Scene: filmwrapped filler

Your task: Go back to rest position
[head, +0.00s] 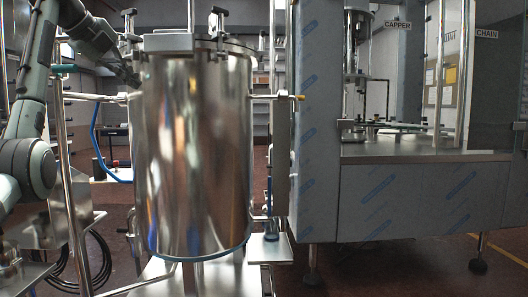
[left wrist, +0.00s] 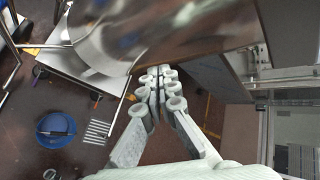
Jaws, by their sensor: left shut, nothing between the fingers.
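My left arm comes in from the left in the head view. My left gripper (head: 130,76) is beside the upper left side of a large shiny steel tank (head: 195,160), near its rim; I cannot tell whether it touches. In the left wrist view the gripper's fingers (left wrist: 159,76) are together with nothing between them, and the curved steel of the tank (left wrist: 185,25) fills the top of the picture. My right gripper is in neither view.
A film-wrapped machine cabinet (head: 400,200) stands at the right, with a sign reading CAPPER (head: 397,25). A blue hose (head: 97,150) hangs left of the tank, and black cables (head: 100,265) hang lower left. A round blue object (left wrist: 56,130) is low in the wrist view.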

